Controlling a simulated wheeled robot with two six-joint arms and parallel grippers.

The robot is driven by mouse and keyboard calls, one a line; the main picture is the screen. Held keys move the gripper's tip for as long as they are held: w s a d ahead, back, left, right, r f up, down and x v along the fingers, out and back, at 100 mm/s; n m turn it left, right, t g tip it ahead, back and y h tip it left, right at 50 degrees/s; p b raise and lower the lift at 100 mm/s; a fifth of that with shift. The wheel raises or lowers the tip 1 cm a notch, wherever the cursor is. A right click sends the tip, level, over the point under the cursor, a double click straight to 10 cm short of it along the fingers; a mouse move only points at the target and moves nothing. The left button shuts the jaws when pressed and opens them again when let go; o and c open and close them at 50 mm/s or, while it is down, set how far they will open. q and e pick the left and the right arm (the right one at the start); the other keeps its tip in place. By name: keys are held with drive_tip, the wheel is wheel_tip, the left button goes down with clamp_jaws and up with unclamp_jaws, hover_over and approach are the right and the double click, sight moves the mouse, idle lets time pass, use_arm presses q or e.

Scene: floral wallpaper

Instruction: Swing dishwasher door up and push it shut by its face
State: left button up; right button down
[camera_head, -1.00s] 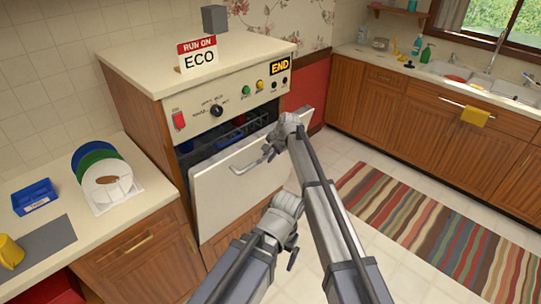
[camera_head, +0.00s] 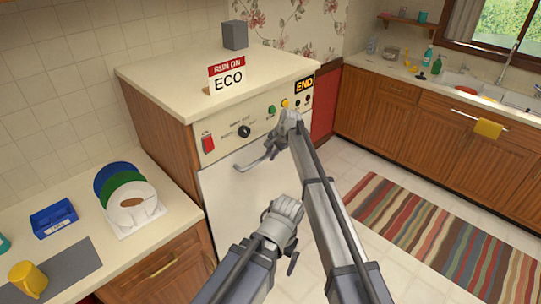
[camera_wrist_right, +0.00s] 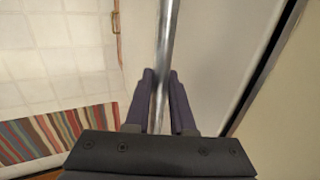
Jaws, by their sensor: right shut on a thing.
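The white dishwasher door (camera_head: 238,195) stands upright in the front of the machine, below the control panel (camera_head: 250,125). In the right wrist view a dark strip runs along the edge of the door (camera_wrist_right: 222,60); I cannot tell whether the door is fully latched. My right gripper (camera_head: 272,150) is at the door's bar handle (camera_head: 252,163). In the wrist view its fingers (camera_wrist_right: 160,80) are shut around the metal handle bar (camera_wrist_right: 168,35). My left gripper (camera_head: 292,258) hangs in front of the door's lower right, apart from the handle; its fingers are too unclear to read.
A "RUN ON ECO" sign (camera_head: 227,78) and a grey block (camera_head: 235,36) stand on the dishwasher top. Plates in a rack (camera_head: 132,205), a blue tray (camera_head: 54,218) and a yellow mug (camera_head: 28,278) are on the left counter. A striped rug (camera_head: 430,240) lies on the floor.

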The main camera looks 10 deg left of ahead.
drive_tip(key=shift+w+a+r, duration=0.15)
drive_tip(key=shift+w+a, duration=0.25)
drive_tip(key=c, duration=0.8)
unclamp_jaws()
drive_tip(key=shift+a, duration=0.1)
drive_tip(key=shift+o, duration=0.2)
drive_tip(key=shift+s+d+r+p, duration=0.15)
drive_tip(key=shift+d+r+p, duration=0.05)
drive_tip(key=shift+r+p, duration=0.4)
drive_tip(key=p+v, duration=0.6)
drive_tip(key=shift+s+d+r, duration=0.2)
drive_tip(key=shift+s+d, duration=0.1)
drive_tip(key=shift+d, duration=0.1)
